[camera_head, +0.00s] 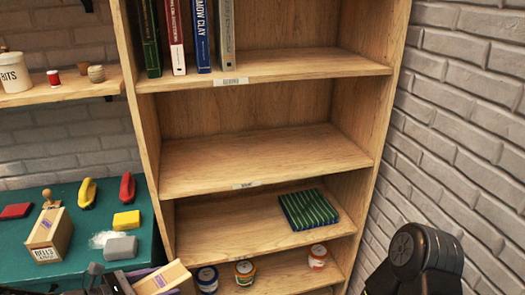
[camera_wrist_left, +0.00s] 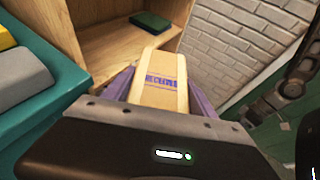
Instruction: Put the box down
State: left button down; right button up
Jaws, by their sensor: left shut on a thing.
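My left gripper (camera_head: 140,280) is low in the head view, in front of the shelf unit. It is shut on a tan cardboard box (camera_head: 168,276). In the left wrist view the box (camera_wrist_left: 158,82) shows purple lettering and sits between two purple fingers. The box is tilted in the head view, and its lower part is cut off by the picture edge. A similar tan box (camera_head: 48,236) marked BELLS stands on the green table at the left. My right gripper is not seen; only a dark part of my right arm shows at the lower right.
The wooden shelf unit (camera_head: 262,180) has an empty middle shelf. A green striped item (camera_head: 308,209) lies on a lower shelf, with several jars (camera_head: 244,272) below. The green table (camera_head: 90,262) holds coloured items. A grey brick wall (camera_head: 465,120) bounds the right.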

pick_arm(q)
jog(key=w+r+n+t+y+p, duration=0.1)
jog(key=w+r, duration=0.2)
jog(key=r, duration=0.4)
jog(key=w+a+r+n+t+y+p, duration=0.1)
jog(key=w+r, duration=0.3)
jog(key=r, duration=0.4)
jog(key=w+r+n+t+y+p, duration=0.1)
jog(key=w+r+p, duration=0.2)
jog(key=r, duration=0.5)
jog(key=shift+w+a+n, duration=0.15)
jog(key=shift+w+n, duration=0.15)
